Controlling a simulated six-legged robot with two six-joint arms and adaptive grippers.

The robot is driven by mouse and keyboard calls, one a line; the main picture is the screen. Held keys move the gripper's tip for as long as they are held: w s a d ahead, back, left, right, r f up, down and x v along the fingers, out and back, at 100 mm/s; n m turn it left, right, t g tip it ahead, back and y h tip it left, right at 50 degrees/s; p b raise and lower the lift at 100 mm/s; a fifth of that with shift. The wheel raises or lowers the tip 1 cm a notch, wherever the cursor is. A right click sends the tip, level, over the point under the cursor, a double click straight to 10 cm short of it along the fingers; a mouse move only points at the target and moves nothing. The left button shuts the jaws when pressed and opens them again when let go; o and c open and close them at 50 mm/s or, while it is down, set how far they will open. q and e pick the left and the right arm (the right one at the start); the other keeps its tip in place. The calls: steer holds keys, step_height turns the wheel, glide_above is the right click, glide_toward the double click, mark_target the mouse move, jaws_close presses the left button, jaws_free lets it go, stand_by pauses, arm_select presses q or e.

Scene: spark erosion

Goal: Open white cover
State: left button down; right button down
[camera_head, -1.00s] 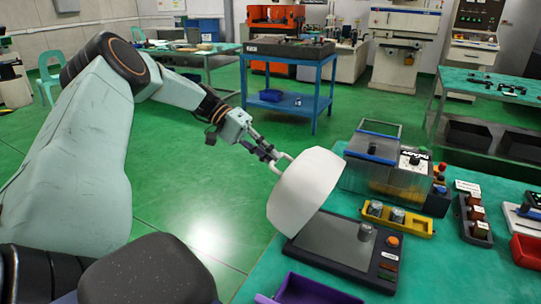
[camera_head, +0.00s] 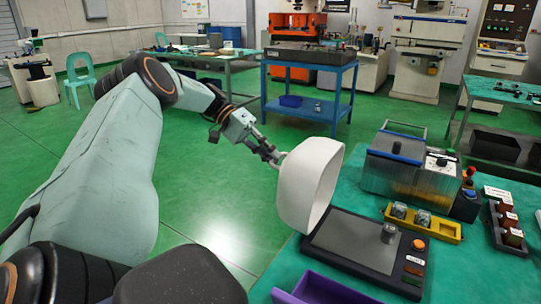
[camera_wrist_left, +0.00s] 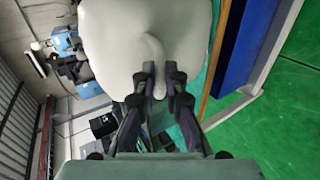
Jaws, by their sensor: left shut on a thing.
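The white cover (camera_head: 310,184) is tilted steeply up on its edge at the left side of the dark base plate (camera_head: 358,243). My left gripper (camera_head: 273,157) is shut on the cover's handle, on its outer left side. The left wrist view shows the cover (camera_wrist_left: 145,38) filling the top middle, with the fingers (camera_wrist_left: 160,80) on both sides of the handle. The plate lies uncovered, with a grey knob (camera_head: 388,233) and an orange button (camera_head: 418,244) on its right part. My right gripper is not in view.
A purple bin (camera_head: 325,290) is in front. Green floor lies open at left.

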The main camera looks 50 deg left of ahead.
arm_select(q)
steer(key=shift+s+d+f, duration=0.15)
steer(key=shift+f, duration=0.15)
steer(key=c, duration=1.4)
jaws_free()
steer(key=shift+w+r, duration=0.1)
steer(key=shift+w, duration=0.15)
steer(key=shift+c, duration=0.2)
steer(key=shift+o, duration=0.2)
steer(key=shift+r, duration=0.1)
